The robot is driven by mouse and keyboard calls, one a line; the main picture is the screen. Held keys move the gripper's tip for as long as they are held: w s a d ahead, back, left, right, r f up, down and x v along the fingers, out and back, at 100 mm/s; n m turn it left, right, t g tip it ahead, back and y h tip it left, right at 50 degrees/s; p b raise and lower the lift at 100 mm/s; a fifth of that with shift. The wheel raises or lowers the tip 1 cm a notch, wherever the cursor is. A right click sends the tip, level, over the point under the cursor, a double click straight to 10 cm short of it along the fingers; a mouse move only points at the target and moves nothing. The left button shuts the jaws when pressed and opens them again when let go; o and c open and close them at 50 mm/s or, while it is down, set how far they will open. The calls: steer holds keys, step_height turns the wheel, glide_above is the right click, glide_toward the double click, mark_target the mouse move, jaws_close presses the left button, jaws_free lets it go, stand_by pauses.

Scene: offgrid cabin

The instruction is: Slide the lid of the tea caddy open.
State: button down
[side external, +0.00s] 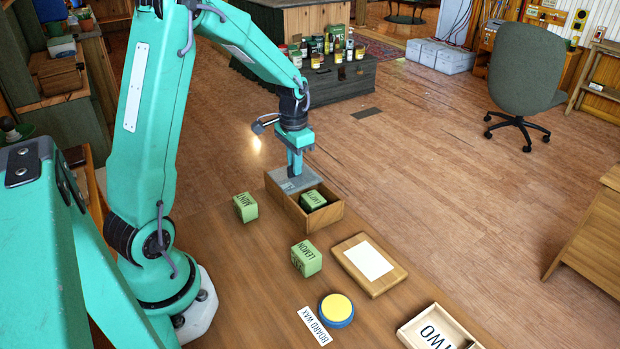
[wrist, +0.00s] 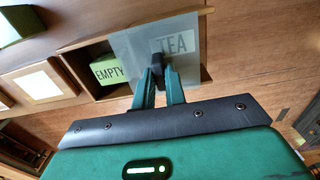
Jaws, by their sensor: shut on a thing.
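The tea caddy (side external: 325,218) is an open-topped wooden box near the table's far edge. Its grey lid (side external: 287,183) covers the left part in the side view, leaving the right part open. In the wrist view the lid (wrist: 187,68) is marked TEA and the caddy (wrist: 75,68) is open on the left. A green block (side external: 312,199) lies in the open part; its label reads EMPTY in the wrist view (wrist: 103,69). My gripper (side external: 295,172) points down onto the lid. In the wrist view my gripper (wrist: 158,68) is shut on the lid's small dark knob.
Green MINT (side external: 245,207) and LEMON (side external: 306,258) blocks stand on the table near the caddy. A wooden board with a white card (side external: 396,273), a blue and yellow tin (side external: 336,309), a BOARD WAX label (side external: 315,325) and a tray marked TWO (side external: 465,336) lie nearer the camera.

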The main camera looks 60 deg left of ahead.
steer(key=shift+a, duration=0.95)
steer(key=c, duration=1.4)
jaws_free()
steer(key=shift+o, duration=0.2)
steer(key=shift+r, duration=0.15)
steer(key=shift+r, duration=2.35)
